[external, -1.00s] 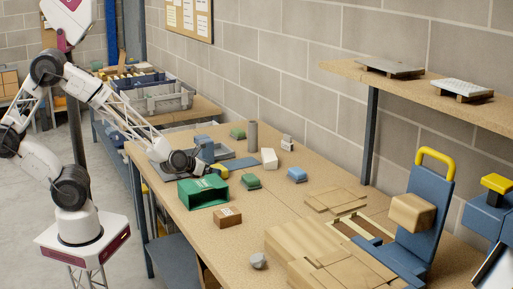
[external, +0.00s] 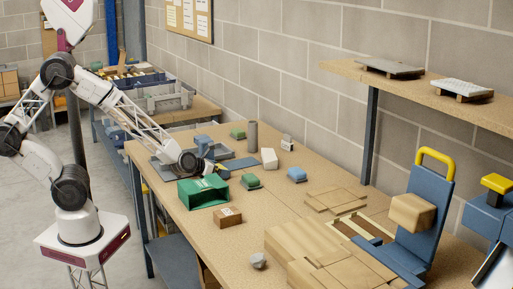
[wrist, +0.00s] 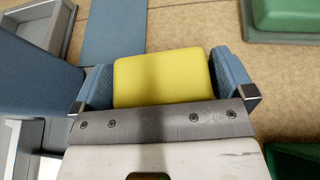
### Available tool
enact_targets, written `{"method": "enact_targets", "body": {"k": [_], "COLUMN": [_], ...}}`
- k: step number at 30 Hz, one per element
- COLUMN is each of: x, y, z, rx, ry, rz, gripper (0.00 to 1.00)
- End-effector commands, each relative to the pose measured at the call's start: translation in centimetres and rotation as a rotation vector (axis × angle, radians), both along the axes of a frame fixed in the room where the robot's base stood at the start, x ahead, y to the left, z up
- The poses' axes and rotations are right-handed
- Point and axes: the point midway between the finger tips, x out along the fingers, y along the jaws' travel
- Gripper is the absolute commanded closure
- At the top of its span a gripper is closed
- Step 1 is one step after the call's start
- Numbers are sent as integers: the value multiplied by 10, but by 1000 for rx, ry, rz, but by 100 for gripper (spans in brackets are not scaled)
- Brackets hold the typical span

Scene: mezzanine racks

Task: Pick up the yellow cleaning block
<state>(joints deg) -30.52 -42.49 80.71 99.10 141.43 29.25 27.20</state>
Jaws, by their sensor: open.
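The yellow cleaning block (wrist: 163,78) lies between the two blue fingers of my gripper (wrist: 165,85) in the wrist view. A finger stands close on its left side and another on its right; I cannot tell whether either touches it. The block's near edge is hidden behind the grey gripper plate. In the external view my gripper (external: 212,166) is low over the workbench, behind the green open box, and the block is largely covered by it.
The green open box (external: 203,192) is just in front of my gripper. A blue flat plate (external: 241,163), a white block (external: 269,158) and a green block (external: 251,181) lie to the right. A grey cylinder (external: 252,137) stands behind. Bare bench (external: 285,205) lies farther right.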

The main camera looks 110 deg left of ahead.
Motion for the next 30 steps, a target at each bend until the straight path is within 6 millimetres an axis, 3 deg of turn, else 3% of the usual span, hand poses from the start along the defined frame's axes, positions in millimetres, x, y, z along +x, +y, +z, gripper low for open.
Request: {"method": "enact_targets", "body": {"k": [1, 7, 20, 30], "x": [0, 0, 0, 0], "y": [0, 0, 0, 0], "z": [0, 0, 8, 50], "rx": [0, 0, 0, 0], "ry": [0, 0, -1, -1], "rz": [0, 0, 0, 0], "gripper": [3, 34, 34, 34]}}
